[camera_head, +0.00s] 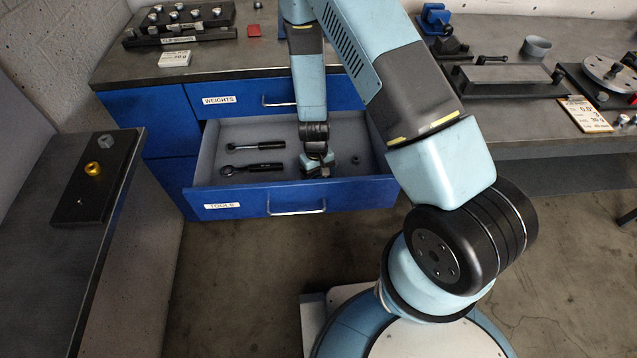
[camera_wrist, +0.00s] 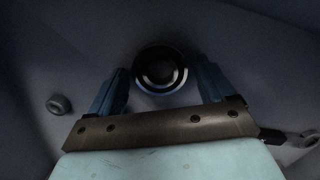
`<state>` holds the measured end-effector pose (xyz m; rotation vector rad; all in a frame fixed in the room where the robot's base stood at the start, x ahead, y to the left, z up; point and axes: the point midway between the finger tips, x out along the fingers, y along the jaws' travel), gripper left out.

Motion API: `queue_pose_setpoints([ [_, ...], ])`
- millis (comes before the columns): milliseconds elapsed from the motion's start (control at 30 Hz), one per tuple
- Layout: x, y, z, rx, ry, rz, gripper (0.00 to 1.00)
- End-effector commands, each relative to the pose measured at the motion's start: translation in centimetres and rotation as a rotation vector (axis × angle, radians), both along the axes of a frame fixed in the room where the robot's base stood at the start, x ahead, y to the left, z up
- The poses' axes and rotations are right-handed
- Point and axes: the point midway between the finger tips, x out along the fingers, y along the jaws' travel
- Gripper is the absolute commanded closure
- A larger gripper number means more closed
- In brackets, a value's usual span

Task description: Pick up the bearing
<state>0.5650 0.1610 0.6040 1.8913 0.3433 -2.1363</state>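The fingers are spread, and I see no clear contact. In the head view my gripper (camera_head: 318,165) points down into the drawer and hides most of what is beneath it. How far the fingertips are above the bearing is hard to tell.
Two black-handled tools, an upper (camera_head: 257,146) and a lower (camera_head: 252,169), lie left in the drawer. A small dark ring (camera_head: 355,160) lies to its right; the wrist view shows it too (camera_wrist: 59,104). Drawer walls surround my gripper. The weights drawer (camera_head: 240,100) above is shut.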

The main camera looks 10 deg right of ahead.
Motion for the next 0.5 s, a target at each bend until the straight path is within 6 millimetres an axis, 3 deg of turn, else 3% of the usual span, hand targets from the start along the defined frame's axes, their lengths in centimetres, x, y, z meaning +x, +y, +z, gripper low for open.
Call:
queue_pose_setpoints([
  [67, 0.00, 0.01, 0.01, 0.000, 0.000, 0.000, 0.25],
  [500, 0.00, 0.01, 0.01, 0.000, 0.000, 0.000, 0.68],
])
